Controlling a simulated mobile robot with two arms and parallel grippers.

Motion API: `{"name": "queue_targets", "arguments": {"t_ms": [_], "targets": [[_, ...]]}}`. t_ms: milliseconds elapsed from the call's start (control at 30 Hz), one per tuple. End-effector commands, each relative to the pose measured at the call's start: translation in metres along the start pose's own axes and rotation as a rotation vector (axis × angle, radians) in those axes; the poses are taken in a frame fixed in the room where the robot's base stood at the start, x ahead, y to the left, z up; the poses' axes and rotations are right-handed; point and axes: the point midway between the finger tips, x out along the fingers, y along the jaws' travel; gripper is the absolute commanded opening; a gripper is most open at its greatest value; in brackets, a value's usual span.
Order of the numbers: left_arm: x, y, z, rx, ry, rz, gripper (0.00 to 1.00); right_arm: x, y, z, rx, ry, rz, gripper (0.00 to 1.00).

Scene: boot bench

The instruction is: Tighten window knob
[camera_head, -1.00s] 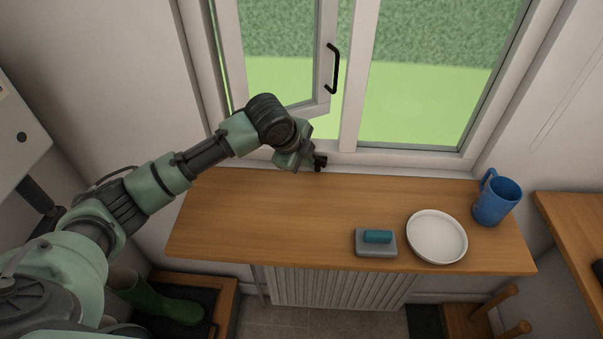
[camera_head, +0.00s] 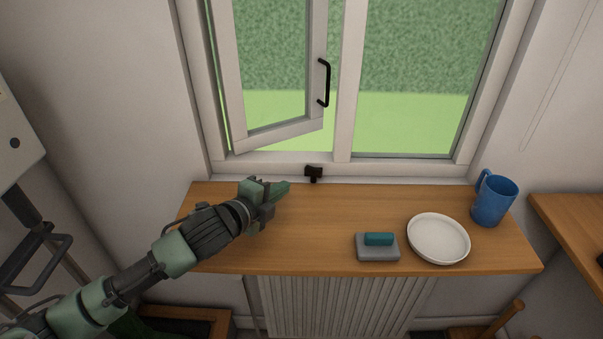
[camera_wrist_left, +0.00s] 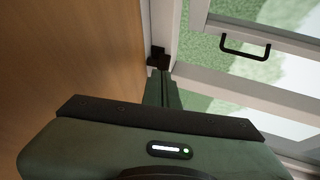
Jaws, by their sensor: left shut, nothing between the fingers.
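In the left wrist view the shut fingers (camera_wrist_left: 161,80) point at the knob; I cannot tell the exact gap there. The left window sash (camera_head: 278,134) stands ajar, with a black handle (camera_head: 327,83). My right gripper is not in view.
On the wooden board (camera_head: 310,240) are a grey block with a teal top (camera_head: 378,246), a white plate (camera_head: 438,239) and a blue mug (camera_head: 493,202), all to the right. The board's middle is clear. A ribbed radiator (camera_head: 340,305) is below.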

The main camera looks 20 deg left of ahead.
Motion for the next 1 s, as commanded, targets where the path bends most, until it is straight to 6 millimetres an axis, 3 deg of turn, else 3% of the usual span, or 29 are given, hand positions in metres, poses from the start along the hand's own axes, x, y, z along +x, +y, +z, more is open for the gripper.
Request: {"name": "queue_targets", "arguments": {"t_ms": [200, 500, 1000], "targets": [[0.046, -0.002, -0.001, -0.005, 0.0, 0.0, 0.0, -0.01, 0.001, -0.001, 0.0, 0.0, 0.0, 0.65], [0.087, -0.01, -0.001, -0.002, 0.001, 0.001, 0.0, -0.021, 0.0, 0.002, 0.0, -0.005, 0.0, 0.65], [0.096, -0.011, -0.001, -0.001, 0.001, 0.002, 0.0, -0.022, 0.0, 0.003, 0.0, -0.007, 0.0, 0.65]]}}
